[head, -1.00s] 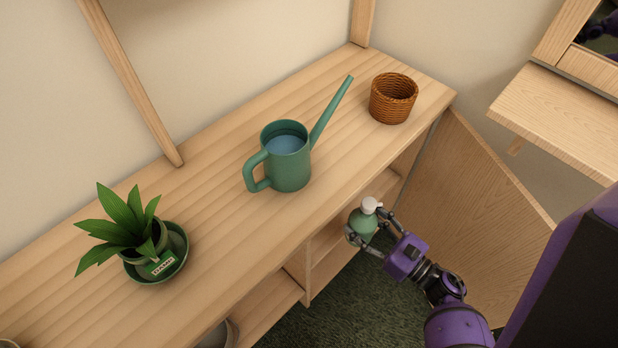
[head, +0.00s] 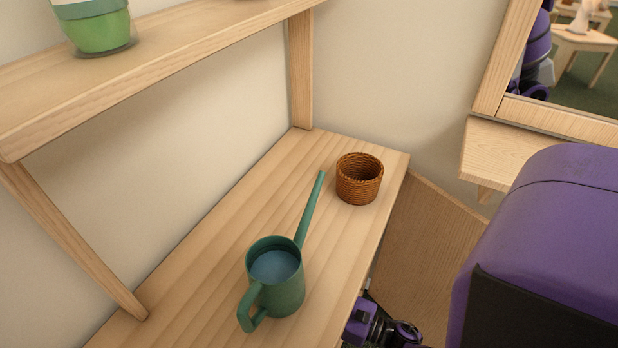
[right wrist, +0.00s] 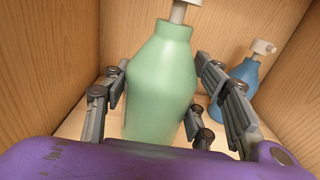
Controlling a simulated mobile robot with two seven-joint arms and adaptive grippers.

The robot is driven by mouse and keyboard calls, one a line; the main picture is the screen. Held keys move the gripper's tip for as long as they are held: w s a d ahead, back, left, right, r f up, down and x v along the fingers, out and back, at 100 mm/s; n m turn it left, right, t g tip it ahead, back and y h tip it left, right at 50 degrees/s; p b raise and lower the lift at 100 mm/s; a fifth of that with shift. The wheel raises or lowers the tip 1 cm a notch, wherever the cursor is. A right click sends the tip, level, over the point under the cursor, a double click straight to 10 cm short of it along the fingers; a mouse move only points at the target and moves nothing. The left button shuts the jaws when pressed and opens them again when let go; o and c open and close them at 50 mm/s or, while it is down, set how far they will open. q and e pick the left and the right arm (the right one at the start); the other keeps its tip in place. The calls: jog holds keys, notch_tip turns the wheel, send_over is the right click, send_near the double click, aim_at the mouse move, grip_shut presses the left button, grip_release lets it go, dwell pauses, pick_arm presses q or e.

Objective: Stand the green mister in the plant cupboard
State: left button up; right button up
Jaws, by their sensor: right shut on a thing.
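The green mister (right wrist: 160,85) stands out in the right wrist view as a pale green bottle with a white top, cut off at the upper edge. My right gripper (right wrist: 160,72) is shut on it, one finger on each side. The mister looks upright inside a wooden compartment of the plant cupboard (right wrist: 60,50). Its base is hidden by the gripper, so I cannot tell whether it touches the shelf. In the head view the cupboard's top (head: 200,240) hides the mister, and only part of my right wrist shows. My left gripper is not in view.
A blue bottle with a white top (right wrist: 243,80) stands right of the mister in the compartment. On the cupboard top are a green watering can (head: 278,285) and a wicker pot (head: 359,180). The open door (head: 425,240) is beside my right arm.

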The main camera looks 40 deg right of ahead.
jog(key=shift+f+b, duration=0.55)
jog(key=shift+f, duration=1.55)
jog(key=shift+f+b, duration=0.2)
jog(key=shift+b, duration=0.1)
jog(key=o, duration=1.5)
jog(key=shift+o, duration=1.4)
